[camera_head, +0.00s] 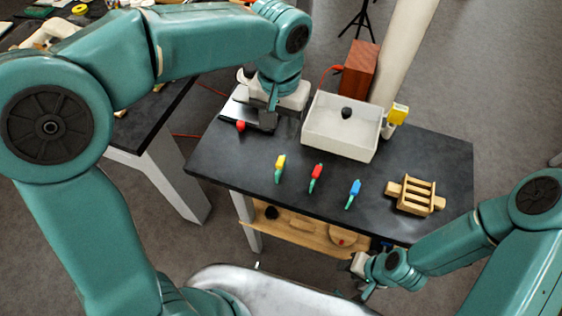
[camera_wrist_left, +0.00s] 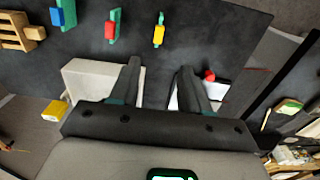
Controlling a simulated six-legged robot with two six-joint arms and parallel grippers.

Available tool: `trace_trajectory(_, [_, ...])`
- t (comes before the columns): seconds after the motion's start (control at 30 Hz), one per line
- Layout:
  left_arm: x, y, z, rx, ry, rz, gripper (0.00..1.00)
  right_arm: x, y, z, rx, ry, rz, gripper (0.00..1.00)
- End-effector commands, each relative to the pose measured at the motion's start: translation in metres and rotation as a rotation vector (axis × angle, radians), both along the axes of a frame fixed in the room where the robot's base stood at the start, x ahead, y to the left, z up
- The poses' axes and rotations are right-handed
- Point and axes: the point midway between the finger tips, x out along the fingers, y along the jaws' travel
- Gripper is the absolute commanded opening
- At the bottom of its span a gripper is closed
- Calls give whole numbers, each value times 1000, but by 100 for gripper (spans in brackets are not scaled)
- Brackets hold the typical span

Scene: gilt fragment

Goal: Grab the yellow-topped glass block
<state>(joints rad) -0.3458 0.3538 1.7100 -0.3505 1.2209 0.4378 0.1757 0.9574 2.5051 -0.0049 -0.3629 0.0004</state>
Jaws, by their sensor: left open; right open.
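A small piece with a yellow top and a green, glass-like lower part (camera_head: 280,168) is on the dark table, left of similar red and blue pieces. It also shows in the left wrist view (camera_wrist_left: 159,31), beyond the fingertips and apart from them. My left gripper (camera_head: 273,106) is over the back left of the table, near a red ball and a flat tray. Its two fingers (camera_wrist_left: 158,85) are apart with nothing held between them. My right gripper (camera_head: 362,277) is low in front of the table's front right edge, open and away from the pieces.
A red-topped piece (camera_head: 316,177) and a blue-topped piece (camera_head: 353,193) stand in the row. A white bin (camera_head: 340,142) with a dark lump is behind, a yellow block (camera_head: 398,114) beside it. A wooden rack (camera_head: 417,195) is at right. A red ball (camera_head: 240,126) is at left.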

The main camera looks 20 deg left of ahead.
Motion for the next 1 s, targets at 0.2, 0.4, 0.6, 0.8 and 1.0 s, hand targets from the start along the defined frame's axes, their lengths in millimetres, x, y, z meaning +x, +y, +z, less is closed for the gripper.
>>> trace_trajectory(0.2, [-4, 0, -54, 1, 6, 0, 47, 0, 0, -1, 0, 0, 0, 43])
trace_trajectory(0.4, [-4, 0, -84, 1, 3, 0, 47, 0, 0, -1, 0, 0, 0, 43])
trace_trajectory(0.6, [-5, -1, -100, 1, 5, 0, 47, 0, 0, 3, 0, 0, 0, 43])
trace_trajectory(0.8, [-7, -2, -132, 1, 5, 1, 47, 0, 0, 6, 0, 0, 0, 43])
trace_trajectory(1.0, [-5, -2, -141, 0, 1, 0, 47, 0, 0, 7, 0, 0, 0, 43])
